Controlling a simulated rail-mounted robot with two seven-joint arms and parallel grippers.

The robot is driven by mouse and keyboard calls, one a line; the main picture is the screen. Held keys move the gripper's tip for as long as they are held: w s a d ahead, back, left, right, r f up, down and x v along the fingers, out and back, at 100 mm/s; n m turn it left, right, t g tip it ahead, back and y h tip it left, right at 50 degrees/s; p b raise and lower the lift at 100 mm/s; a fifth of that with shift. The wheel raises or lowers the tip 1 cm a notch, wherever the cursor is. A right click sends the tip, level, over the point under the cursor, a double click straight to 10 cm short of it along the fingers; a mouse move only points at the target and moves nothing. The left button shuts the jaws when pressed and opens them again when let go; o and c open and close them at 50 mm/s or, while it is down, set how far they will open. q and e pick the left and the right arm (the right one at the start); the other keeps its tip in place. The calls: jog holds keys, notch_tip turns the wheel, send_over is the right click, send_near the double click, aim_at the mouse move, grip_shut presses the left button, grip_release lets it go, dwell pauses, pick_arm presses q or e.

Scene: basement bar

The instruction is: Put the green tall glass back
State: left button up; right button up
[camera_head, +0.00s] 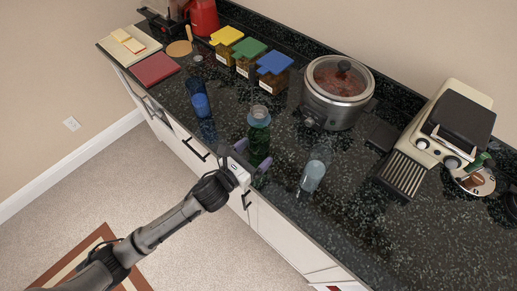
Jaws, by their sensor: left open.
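The green tall glass (259,132) stands on the dark speckled counter (345,225), near its front edge. My left gripper (254,154) reaches in over the counter edge from the front. Its fingers are open, with the lower part of the green glass at or just beyond the fingertips. I cannot tell whether they touch it. My right gripper is not in view.
A blue glass (198,101) stands to the left and a clear glass (314,172) to the right. Behind are three lidded containers (247,55) and a slow cooker (337,98). A grill-like appliance (440,135) stands at right. The front right counter is clear.

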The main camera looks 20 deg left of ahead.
pick_arm(q)
jog(key=b+v, duration=0.1)
jog(key=v, duration=0.9)
jog(key=s+f+m+g+y, duration=0.2)
jog(key=s+f+m+g, duration=0.2)
jog(key=m, duration=0.7)
jog(key=s+a+f+m+g+y, duration=0.1)
jog(key=s+f+m+g+y, duration=0.1)
jog(key=s+f+m+g, duration=0.3)
jog(key=s+a+f+m+g+y, duration=0.1)
jog(key=s+f+m+g, duration=0.3)
jog(key=s+m, duration=0.7)
jog(key=m+y, duration=0.1)
jog(key=m, duration=0.5)
jog(key=shift+s+f+m, duration=0.2)
jog(key=shift+f+m, duration=0.1)
jog(key=shift+m, duration=0.1)
